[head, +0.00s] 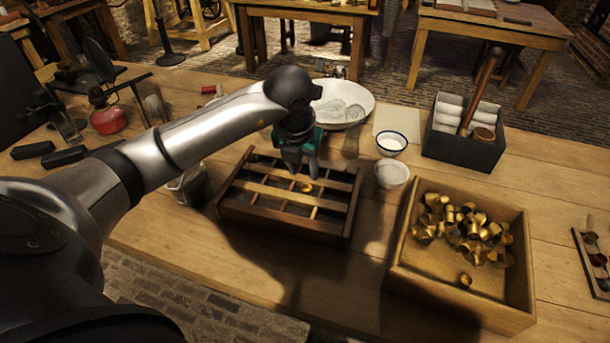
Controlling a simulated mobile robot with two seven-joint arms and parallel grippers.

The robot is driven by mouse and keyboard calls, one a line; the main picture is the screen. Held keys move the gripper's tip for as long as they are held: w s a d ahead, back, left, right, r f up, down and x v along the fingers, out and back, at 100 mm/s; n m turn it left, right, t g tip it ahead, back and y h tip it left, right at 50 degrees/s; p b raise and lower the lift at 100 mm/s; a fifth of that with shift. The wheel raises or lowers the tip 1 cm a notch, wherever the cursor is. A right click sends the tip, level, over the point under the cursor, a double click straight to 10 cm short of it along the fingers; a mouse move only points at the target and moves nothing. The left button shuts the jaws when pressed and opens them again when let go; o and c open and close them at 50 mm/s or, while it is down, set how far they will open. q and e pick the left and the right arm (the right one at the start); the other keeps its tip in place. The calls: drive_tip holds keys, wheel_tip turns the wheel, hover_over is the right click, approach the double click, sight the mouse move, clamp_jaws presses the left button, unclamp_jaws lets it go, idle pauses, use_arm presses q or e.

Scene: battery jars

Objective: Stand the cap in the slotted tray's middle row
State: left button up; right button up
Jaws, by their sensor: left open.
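The slotted tray (272,222) is a dark wooden tray with pale slats, standing on the workbench in the middle of the head view. A small brass cap (307,188) is in it, between the two long pale slats, in what looks like the middle row. The cap is too small to tell whether it is upright or tilted. My left gripper (301,174) points down over the tray, just above and behind the cap. Its fingers are open and look empty. The gripper hides part of the tray's far side. My right gripper is not in view.
A wooden box (460,309) with many brass caps stands to the right. A small bowl (392,175), a blue-rimmed bowl (391,143), a wide dish (343,104) and a dark caddy (463,152) stand behind. A glass jar (187,187) stands left of the tray.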

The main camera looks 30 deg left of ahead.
use_arm(q)
drive_tip(key=v, duration=0.5)
drive_tip(key=shift+r+p, duration=0.1)
drive_tip(key=shift+p, duration=0.25)
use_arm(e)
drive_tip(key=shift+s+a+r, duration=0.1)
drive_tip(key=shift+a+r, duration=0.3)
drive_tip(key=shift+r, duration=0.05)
